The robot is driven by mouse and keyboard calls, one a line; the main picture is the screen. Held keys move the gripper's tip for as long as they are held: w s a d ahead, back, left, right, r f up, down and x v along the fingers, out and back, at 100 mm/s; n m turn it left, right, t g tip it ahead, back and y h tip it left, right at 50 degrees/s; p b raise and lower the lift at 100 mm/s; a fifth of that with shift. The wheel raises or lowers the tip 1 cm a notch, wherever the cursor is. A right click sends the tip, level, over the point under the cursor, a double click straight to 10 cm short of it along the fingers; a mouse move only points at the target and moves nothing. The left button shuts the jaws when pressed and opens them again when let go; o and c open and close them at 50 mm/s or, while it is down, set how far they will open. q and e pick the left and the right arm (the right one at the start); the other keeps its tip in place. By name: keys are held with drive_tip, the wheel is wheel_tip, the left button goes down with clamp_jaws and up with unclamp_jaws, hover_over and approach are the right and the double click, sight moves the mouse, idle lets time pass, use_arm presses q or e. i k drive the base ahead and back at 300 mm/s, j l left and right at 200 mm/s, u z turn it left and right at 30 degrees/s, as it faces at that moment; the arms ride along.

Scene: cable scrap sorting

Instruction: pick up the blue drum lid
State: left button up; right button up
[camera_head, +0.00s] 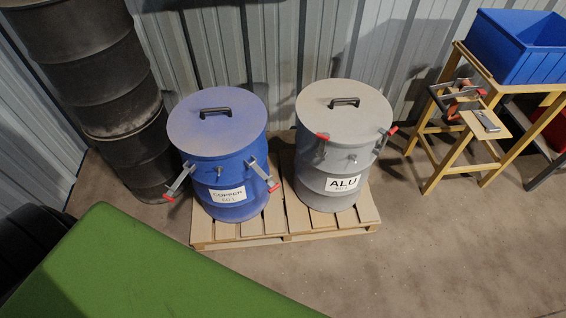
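The blue drum lid (240,130) lies flat on top of the blue drum (205,171), which is labelled COPPER. A black handle (215,112) stands up on the lid. Two clamp levers with red ends, one at the left (180,181) and one at the right (263,174), stick outward from the drum's upper side. The drum stands upright on a wooden pallet (238,234). Neither of my grippers shows in the head view.
A grey drum (309,177) labelled ALU, with its own lid and handle, stands on the pallet to the right. Dark stacked drums (90,70) stand at the left. A green surface (130,270) fills the lower left. A wooden stand (436,158) with a blue bin (510,50) is at the right. Floor at lower right is clear.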

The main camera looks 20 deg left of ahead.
sight(218, 121)
drive_tip(key=u, duration=1.35)
drive_tip(key=i+l, duration=0.2)
drive_tip(key=i+l+u, duration=0.15)
drive_tip(key=l, duration=0.15)
